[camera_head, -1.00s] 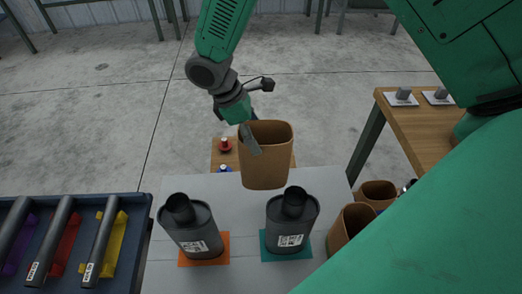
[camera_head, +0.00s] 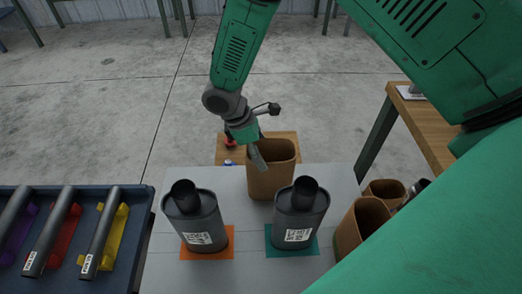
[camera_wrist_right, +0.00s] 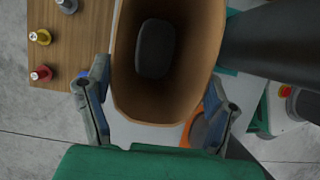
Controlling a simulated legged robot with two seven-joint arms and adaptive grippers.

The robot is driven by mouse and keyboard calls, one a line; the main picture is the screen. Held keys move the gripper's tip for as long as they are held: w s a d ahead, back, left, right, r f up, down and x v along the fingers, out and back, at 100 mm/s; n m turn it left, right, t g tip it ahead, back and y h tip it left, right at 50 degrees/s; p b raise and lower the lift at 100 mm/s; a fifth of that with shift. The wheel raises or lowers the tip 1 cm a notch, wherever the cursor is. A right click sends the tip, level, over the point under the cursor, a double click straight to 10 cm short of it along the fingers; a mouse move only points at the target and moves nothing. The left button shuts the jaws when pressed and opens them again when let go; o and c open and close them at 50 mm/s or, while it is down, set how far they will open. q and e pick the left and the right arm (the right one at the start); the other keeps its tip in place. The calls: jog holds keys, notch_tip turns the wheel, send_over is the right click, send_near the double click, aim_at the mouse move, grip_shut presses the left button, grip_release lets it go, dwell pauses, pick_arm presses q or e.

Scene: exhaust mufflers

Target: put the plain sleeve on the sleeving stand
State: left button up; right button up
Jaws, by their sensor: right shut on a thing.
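The plain sleeve (camera_head: 271,175) is a tan, open-topped tube with an oval mouth. It stands upright behind the two mufflers, at the far edge of the white table. Whether the sleeve's bottom touches anything is hidden. My left gripper is not in view.
Two dark mufflers stand on an orange mat (camera_head: 207,252) and a teal mat (camera_head: 291,252). More tan sleeves (camera_head: 361,222) stand at right. A blue tray (camera_head: 134,245) with pipes is at left. A small wooden table (camera_head: 228,156) with coloured pieces lies behind.

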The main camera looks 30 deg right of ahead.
jog(key=shift+f, duration=0.1)
jog(key=o, duration=1)
jog(key=shift+d, duration=0.1)
jog(key=shift+o, duration=0.8)
jog(key=shift+d+f, duration=0.1)
jog(key=shift+d, duration=0.25)
pick_arm(q)
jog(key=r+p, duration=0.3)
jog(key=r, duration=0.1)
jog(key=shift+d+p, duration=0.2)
jog(key=shift+p, duration=0.15)
pick_arm(e)
jog(key=v, duration=1.2)
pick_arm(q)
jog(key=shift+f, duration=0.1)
pick_arm(e)
jog(key=shift+a, duration=0.1)
jog(key=shift+r, duration=0.25)
